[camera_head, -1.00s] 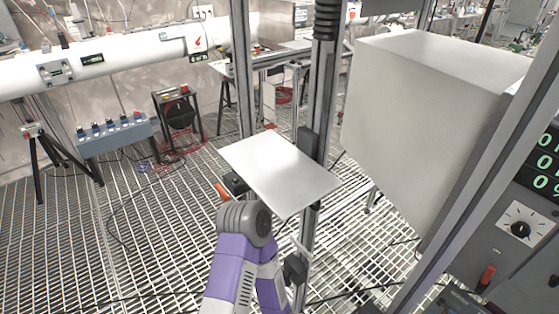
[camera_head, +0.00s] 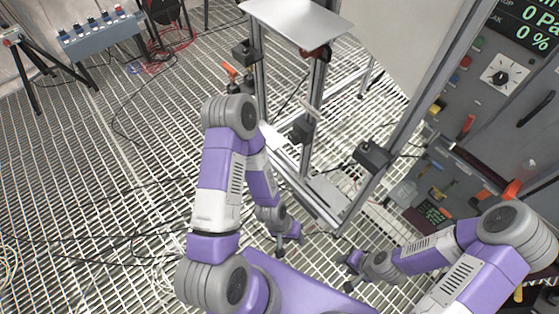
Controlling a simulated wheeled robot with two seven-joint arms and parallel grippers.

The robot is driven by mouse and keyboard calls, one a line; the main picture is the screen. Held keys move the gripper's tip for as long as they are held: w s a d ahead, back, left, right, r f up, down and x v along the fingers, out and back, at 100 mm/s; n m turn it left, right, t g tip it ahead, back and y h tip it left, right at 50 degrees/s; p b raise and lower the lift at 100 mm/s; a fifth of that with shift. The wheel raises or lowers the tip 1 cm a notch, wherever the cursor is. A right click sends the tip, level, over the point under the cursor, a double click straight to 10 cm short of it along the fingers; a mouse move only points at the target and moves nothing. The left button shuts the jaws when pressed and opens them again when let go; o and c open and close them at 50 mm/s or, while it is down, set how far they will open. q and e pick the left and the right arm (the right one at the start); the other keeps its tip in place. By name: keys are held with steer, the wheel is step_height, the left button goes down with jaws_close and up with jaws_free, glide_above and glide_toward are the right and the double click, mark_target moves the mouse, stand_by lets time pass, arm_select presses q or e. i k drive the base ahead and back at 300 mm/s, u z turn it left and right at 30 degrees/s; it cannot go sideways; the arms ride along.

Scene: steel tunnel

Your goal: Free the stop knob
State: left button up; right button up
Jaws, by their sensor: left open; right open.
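I cannot make out for certain which part is the stop knob. A dark red part (camera_head: 318,52) shows partly from under a flat silver plate (camera_head: 298,20) on the metal frame; the plate hides the rest. My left gripper (camera_head: 290,243) is open and empty, low in front of the frame and well below the plate. My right gripper (camera_head: 349,271) is open and empty, to the right of the left one, near the frame's foot. Neither gripper touches the plate or the red part.
A grey control panel (camera_head: 480,120) with a black dial (camera_head: 503,76) and a green readout stands at the right. The metal frame's upright posts (camera_head: 400,140) rise before me. A blue-grey switch box (camera_head: 100,37) stands far left. Open grating floor (camera_head: 110,190) lies left.

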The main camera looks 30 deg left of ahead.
mark_target(306, 55)
steer(key=k, duration=0.45)
steer(key=u, duration=1.35)
steer(key=i, duration=0.95)
steer(key=k, duration=0.3)
steer(key=z, duration=1.1)
